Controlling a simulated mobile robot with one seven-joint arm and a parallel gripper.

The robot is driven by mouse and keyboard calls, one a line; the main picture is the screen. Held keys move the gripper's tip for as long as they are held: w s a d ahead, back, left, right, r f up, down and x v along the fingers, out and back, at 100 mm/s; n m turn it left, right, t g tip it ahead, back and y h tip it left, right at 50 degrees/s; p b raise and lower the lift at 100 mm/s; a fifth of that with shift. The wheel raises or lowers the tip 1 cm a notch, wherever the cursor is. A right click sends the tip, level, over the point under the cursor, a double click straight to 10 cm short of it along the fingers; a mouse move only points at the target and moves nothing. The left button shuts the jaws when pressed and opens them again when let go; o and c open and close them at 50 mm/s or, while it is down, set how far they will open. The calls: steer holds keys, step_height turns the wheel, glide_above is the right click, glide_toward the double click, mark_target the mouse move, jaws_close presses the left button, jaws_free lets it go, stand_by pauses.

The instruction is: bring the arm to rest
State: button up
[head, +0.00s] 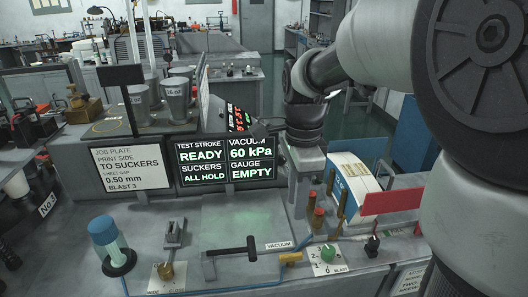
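My arm reaches in from the right and bends down at the wrist near the middle of the head view. My gripper (299,195) points down over the bench, beside a stack of white and blue sheets or boxes. Its fingertips are small and partly lost against the grey machine, so I cannot tell whether it is open or shut. I see nothing clearly held in it. A display (226,160) left of it reads READY, ALL HOLD, 60 kPa and EMPTY.
A job plate (131,167) stands left of the display. Grey cups (176,98) stand behind it. In front are a blue-topped cylinder (106,240), a black T-shaped handle (240,250) and a green knob (328,252). A white-and-blue stack (352,184) and red plate (391,201) stand right of my gripper.

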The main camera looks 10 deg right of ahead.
steer(key=s+r+n+t+p, duration=0.1)
steer(key=s+r+n+t, duration=0.1)
steer(key=s+n, duration=0.4)
steer(key=s+r+n+t+p, duration=0.1)
steer(key=s+r+n+t, duration=0.2)
steer(key=s+n, duration=0.4)
steer(key=r+n, duration=0.1)
steer(key=n, duration=0.4)
steer(key=shift+r+t, duration=0.3)
steer(key=shift+r, duration=0.05)
